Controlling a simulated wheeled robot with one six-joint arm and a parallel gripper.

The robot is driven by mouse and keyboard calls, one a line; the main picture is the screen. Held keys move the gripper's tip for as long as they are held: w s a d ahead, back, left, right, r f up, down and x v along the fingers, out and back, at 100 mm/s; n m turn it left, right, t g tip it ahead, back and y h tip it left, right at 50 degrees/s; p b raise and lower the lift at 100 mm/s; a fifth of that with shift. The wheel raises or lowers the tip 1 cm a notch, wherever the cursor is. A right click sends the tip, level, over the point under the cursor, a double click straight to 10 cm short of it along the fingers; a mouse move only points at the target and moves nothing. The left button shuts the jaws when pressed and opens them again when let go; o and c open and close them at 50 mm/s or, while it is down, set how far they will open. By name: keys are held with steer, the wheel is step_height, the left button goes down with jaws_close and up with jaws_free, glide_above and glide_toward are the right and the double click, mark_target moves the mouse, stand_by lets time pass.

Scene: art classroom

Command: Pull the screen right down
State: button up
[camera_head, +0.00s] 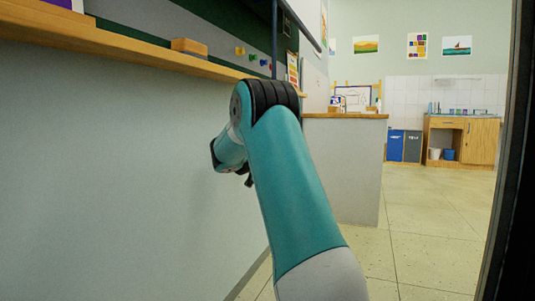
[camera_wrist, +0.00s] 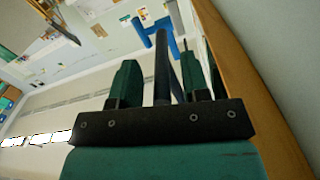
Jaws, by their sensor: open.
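A pale screen panel (camera_head: 308,9) with a dark blue bar (camera_head: 303,28) along its lower edge shows at the top, above the board. A dark blue upright rod (camera_head: 274,40) comes down from the top and passes out of sight behind my arm. In the wrist view my gripper (camera_wrist: 160,68) is open, its two green fingers apart. A dark rod (camera_wrist: 162,65) shows between the fingers, with a gap on each side; I cannot tell how deep it sits. Blue bars (camera_wrist: 163,24) show beyond it. In the head view my arm mostly hides the gripper.
A wooden ledge (camera_head: 130,45) with a wooden block (camera_head: 190,46) runs along the wall at left, under a green board (camera_head: 225,25). A counter (camera_head: 345,150) stands ahead. Bins (camera_head: 403,145) and a sink cabinet (camera_head: 462,140) are farther back. The floor (camera_head: 430,220) at right is clear.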

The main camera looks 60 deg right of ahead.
steer(key=s+a+p, duration=0.2)
steer(key=a+p, duration=0.1)
steer(key=a, duration=1.4)
steer(key=shift+s+p, duration=0.15)
steer(key=shift+p, duration=0.15)
steer(key=shift+a, duration=0.1)
